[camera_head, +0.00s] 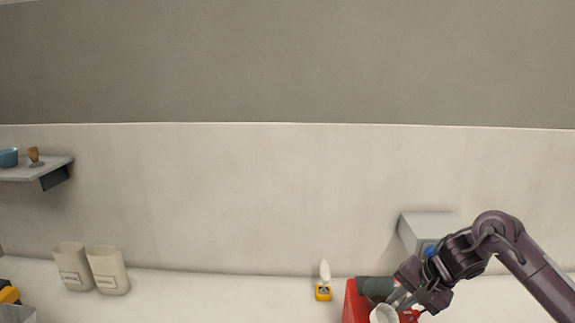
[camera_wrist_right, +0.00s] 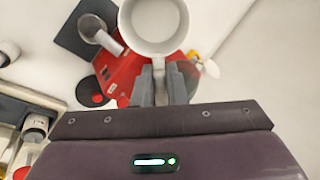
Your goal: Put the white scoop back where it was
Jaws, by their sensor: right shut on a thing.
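The white scoop (camera_wrist_right: 160,48), a round cup with a short handle, is held by its handle in my right gripper (camera_wrist_right: 162,84). In the head view, my right gripper (camera_head: 404,302) is at the lower right, with the scoop (camera_head: 383,315) at its tip, partly cut off by the lower edge. The scoop hangs in front of a red device (camera_head: 354,304). In the wrist view the scoop's cup overlaps the red device (camera_wrist_right: 128,78), and I cannot tell the height between them. My left gripper is not in view.
A white-topped item on a yellow base (camera_head: 324,290) stands left of the red device. Two beige canisters (camera_head: 108,271) stand farther left. A grey box (camera_head: 425,228) is on the wall behind my right arm. A shelf (camera_head: 50,169) hangs at left. The counter between canisters and yellow base is clear.

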